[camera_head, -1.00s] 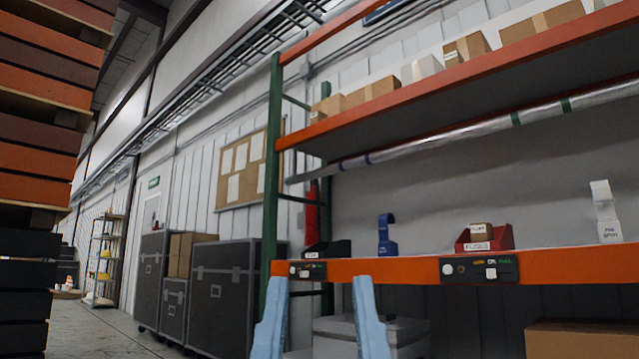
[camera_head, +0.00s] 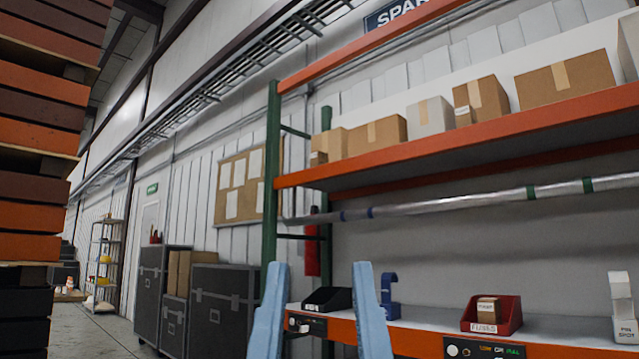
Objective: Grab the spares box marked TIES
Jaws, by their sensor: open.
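My gripper (camera_head: 320,268) shows as two pale blue fingers at the bottom centre, spread apart with nothing between them. In the picture, a small black open bin (camera_head: 330,300) on the rack's lower shelf shows between the fingers; I cannot judge the distance to it. A blue upright holder (camera_head: 389,291) stands just right of the right finger. A red bin (camera_head: 508,313) farther right is marked FUSES and holds a small cardboard box (camera_head: 487,309). I can read no TIES marking on anything in view.
The orange lower shelf beam (camera_head: 421,341) carries small control panels. Cardboard boxes (camera_head: 377,135) stand on the upper shelf, above a silver pipe (camera_head: 460,203). A white holder (camera_head: 622,300) stands at far right.

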